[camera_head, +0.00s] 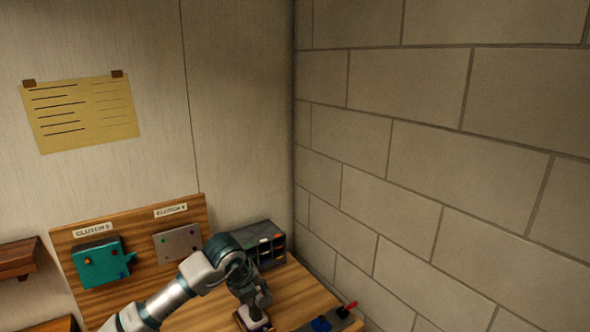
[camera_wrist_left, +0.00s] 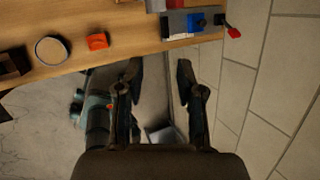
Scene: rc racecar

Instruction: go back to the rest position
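My left arm comes in from the bottom left of the head view and bends down over the wooden table. Its gripper end (camera_head: 254,312) is low in that view, left of the blue knob, and its fingertips are hard to make out there. In the left wrist view my left gripper (camera_wrist_left: 160,75) has its two dark fingers apart, with nothing between them. They show just below the table edge in the picture, over the floor. My right gripper is not in view.
The wooden table (camera_wrist_left: 130,45) carries a red block (camera_wrist_left: 97,41), a round disc (camera_wrist_left: 52,50), a blue knob (camera_head: 320,324) and a red lever (camera_head: 347,307). A grey bin (camera_head: 262,238) and a board with teal (camera_head: 100,260) and grey (camera_head: 178,243) boxes stand behind. A block wall (camera_head: 440,150) bounds the right.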

